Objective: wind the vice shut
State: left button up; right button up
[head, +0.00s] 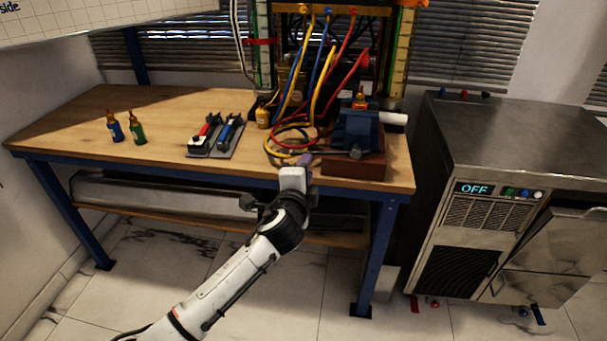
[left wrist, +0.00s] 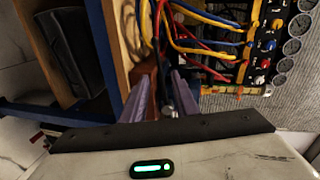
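The blue vice (head: 352,132) sits on a red-brown block (head: 352,166) at the right front of the workbench. A round grey end (head: 355,154) shows on its front, and a pale cylinder (head: 394,118) sticks out to its right. My left gripper (head: 305,160) is at the bench's front edge, left of the block, apart from the vice in the head view. In the left wrist view its two purple-grey fingers (left wrist: 162,92) stand apart, with a red-brown surface (left wrist: 147,72) beyond them. The vice's jaws and handle are not clear. My right gripper is not in view.
Coiled red, yellow and blue hoses (head: 290,140) lie on the workbench (head: 75,125) just behind my left gripper. A tray with tools (head: 215,138) and two small bottles (head: 126,130) stand farther left. A metal cabinet (head: 490,190) reading OFF stands right of the bench.

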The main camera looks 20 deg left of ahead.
pick_arm(q)
jog(key=shift+v, duration=1.9)
